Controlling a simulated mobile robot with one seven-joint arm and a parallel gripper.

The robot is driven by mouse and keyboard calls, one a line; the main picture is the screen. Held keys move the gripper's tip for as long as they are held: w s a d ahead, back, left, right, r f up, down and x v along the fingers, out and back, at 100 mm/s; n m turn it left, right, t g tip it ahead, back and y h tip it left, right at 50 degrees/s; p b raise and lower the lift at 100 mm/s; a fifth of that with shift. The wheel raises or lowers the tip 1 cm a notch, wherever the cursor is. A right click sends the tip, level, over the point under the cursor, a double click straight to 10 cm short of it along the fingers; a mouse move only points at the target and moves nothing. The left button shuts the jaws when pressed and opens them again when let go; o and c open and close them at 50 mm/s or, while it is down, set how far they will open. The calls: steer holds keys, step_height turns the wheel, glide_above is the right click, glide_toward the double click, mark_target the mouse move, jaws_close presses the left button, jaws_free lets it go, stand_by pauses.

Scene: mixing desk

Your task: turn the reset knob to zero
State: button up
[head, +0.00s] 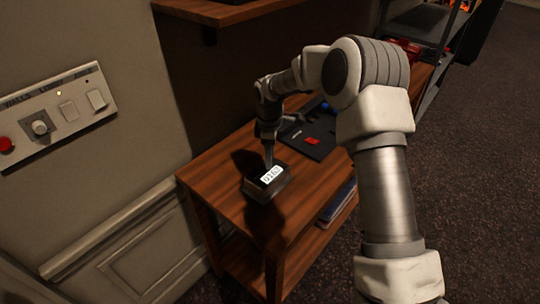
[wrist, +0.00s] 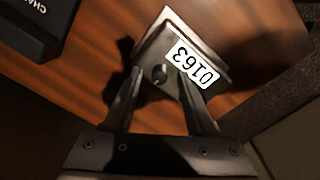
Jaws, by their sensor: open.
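A small dark counter box (head: 263,191) sits near the left end of the wooden table. Its white number display (head: 271,174) also shows in the wrist view (wrist: 193,65), where it reads 0163. The round dark reset knob (wrist: 159,74) is on the box face beside the display. My gripper (head: 268,163) points down at the box. In the wrist view my gripper (wrist: 158,82) is open, with one finger on each side of the knob. I cannot tell whether either finger touches it. In the head view the knob is hidden.
A dark panel (head: 316,144) with a red piece (head: 312,141) lies behind the box on the table; a dark lettered edge (wrist: 30,30) shows in the wrist view. A wall plate (head: 55,115) with switches is at left. A shelf (head: 225,10) hangs above.

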jaws_close()
stand_by(0.3)
steer(key=shift+m, duration=0.3)
steer(key=m+b, duration=0.1)
steer(key=m, duration=0.4)
steer(key=shift+f, duration=0.1)
steer(key=m, duration=1.1)
steer(key=shift+h, duration=0.3)
steer(key=m, duration=0.6)
steer(key=shift+g, duration=0.3)
